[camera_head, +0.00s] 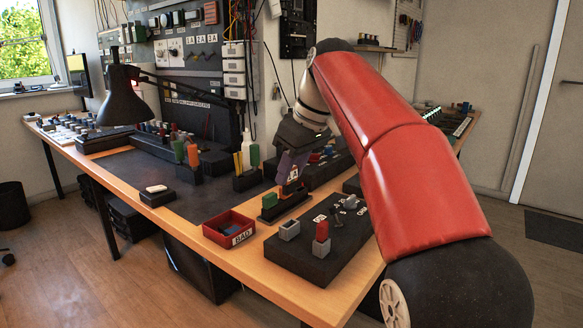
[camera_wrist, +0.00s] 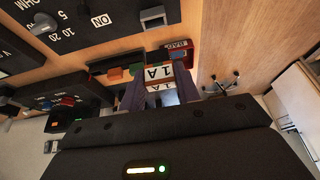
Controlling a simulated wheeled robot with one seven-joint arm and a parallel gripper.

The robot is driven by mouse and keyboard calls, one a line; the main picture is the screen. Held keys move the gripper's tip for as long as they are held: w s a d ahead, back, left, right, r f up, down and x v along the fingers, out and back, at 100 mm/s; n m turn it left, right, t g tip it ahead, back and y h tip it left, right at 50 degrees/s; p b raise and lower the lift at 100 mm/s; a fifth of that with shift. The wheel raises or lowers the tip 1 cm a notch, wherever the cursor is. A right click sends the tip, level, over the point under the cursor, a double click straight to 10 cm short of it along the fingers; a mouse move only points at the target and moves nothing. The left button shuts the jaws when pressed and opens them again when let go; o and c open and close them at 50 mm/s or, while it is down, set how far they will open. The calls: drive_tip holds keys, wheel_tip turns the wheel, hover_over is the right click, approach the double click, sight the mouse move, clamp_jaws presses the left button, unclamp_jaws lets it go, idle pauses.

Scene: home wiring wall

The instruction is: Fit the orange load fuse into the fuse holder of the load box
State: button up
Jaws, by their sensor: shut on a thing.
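My gripper (camera_head: 291,168) points down over the small black fuse stand (camera_head: 284,208) at the table's front edge. It is shut on the orange fuse (camera_head: 293,175). In the wrist view, the fuse (camera_wrist: 158,73) shows a white 1A label between the fingers. I cannot tell whether its lower end is clear of the stand. The load box (camera_head: 340,232) is the black box to the right, with a knob and an ON mark.
A green fuse (camera_head: 269,201) stands in the small stand, left of my gripper. A red BAD tray (camera_head: 229,229) sits at the front edge. Further back are a white bottle (camera_head: 246,150), several coloured fuses and a black lamp (camera_head: 124,97). My arm covers the right side.

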drive_tip(key=b, duration=0.4)
hover_over(286, 223)
drive_tip(key=d, duration=0.1)
drive_tip(key=shift+s+d+f, duration=0.1)
drive_tip(key=shift+s+f, duration=0.15)
drive_tip(key=shift+f, duration=1.2)
drive_tip(key=shift+s+f, duration=0.2)
drive_tip(key=shift+f, duration=1.25)
drive_tip(key=shift+p, duration=0.45)
drive_tip(key=shift+f+b, duration=1.15)
drive_tip(key=shift+f, duration=0.5)
drive_tip(key=o, duration=1)
drive_tip(key=shift+o, duration=0.2)
drive_tip(key=p+v, duration=0.2)
drive_tip(key=v, duration=0.6)
drive_tip(key=shift+f, duration=0.1)
